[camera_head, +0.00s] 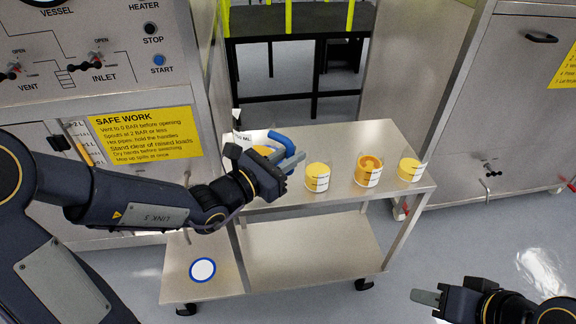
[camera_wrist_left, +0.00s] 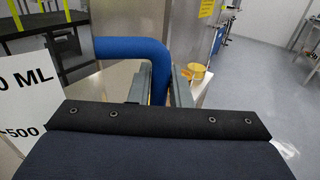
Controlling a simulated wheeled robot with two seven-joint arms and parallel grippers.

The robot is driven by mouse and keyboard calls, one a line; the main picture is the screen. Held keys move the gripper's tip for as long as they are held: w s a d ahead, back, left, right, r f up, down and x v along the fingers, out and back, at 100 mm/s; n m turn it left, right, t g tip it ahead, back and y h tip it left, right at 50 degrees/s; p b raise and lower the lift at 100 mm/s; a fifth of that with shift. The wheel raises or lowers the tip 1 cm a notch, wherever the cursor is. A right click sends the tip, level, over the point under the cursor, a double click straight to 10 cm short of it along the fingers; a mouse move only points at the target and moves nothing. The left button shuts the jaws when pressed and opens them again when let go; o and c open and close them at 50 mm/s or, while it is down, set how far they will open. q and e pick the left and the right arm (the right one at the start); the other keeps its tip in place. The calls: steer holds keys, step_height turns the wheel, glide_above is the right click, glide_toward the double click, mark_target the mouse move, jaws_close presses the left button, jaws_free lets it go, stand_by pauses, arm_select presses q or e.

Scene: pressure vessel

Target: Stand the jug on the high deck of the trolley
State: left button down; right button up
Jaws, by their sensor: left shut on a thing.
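The jug has a blue handle (camera_head: 281,138) and a white scale label (camera_head: 242,137), with something yellow in it. It is at the left end of the trolley's high deck (camera_head: 385,135), mostly hidden behind my left gripper (camera_head: 291,161). I cannot tell whether its base touches the deck. My left gripper is shut on the jug's handle. In the left wrist view the blue handle (camera_wrist_left: 130,47) passes between the fingers, and the jug's label (camera_wrist_left: 25,95) is at the left. My right gripper (camera_head: 430,306) is empty and looks open at the bottom right, away from the trolley.
Several clear beakers of yellow stuff stand on the high deck, including one near the jug (camera_head: 317,177) and one at the right (camera_head: 409,169). The trolley's lower deck (camera_head: 310,248) is bare. A blue-ringed white disc (camera_head: 203,270) marks the low left shelf. Steel cabinets flank the trolley.

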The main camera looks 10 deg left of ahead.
arm_select(q)
steer(key=shift+w+a+f+b, duration=0.15)
steer(key=shift+w+a+f, duration=0.2)
steer(key=shift+w+f, duration=0.95)
steer(key=shift+w+a+f+b, duration=0.15)
steer(key=shift+w+a+f, duration=0.45)
steer(key=shift+f, duration=1.3)
steer(key=shift+w+a+f+b, duration=0.15)
steer(key=shift+w+f, duration=1)
steer(key=shift+f, duration=0.55)
steer(key=shift+f, duration=0.15)
steer(key=c, duration=1.3)
jaws_free()
steer(key=shift+c, duration=0.2)
